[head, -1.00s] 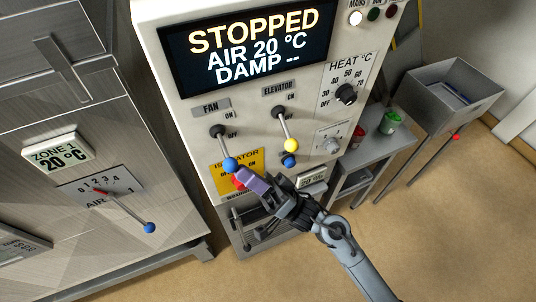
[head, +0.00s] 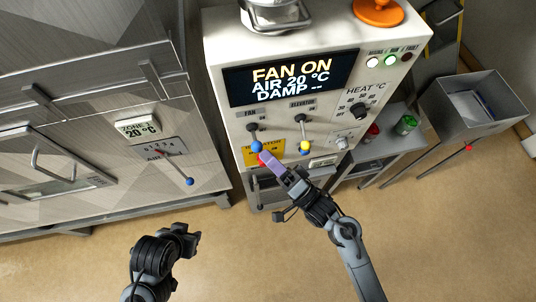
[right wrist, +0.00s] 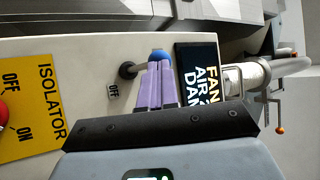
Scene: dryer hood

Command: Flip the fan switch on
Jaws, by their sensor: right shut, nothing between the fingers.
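The fan switch is a lever with a blue ball knob (head: 257,146) under the FAN label on the white control panel (head: 225,52). In the right wrist view its blue knob (right wrist: 160,55) leans from its dark pivot toward the display, away from the OFF label. The display (head: 290,76) reads FAN ON, AIR 20 °C, DAMP --. My right gripper (head: 267,160) has its purple fingers shut and empty, just below the knob. Its fingertips (right wrist: 158,66) overlap the knob's lower edge in the wrist view; contact is unclear. My left gripper (head: 190,240) is low at the left, its jaws unclear.
The elevator lever (head: 304,147) with a yellow knob stands right of the fan lever. A yellow isolator plate (head: 250,157) with a red knob (right wrist: 3,112) lies below. A heat dial (head: 359,111) is at right. A metal cabinet (head: 80,120) stands left.

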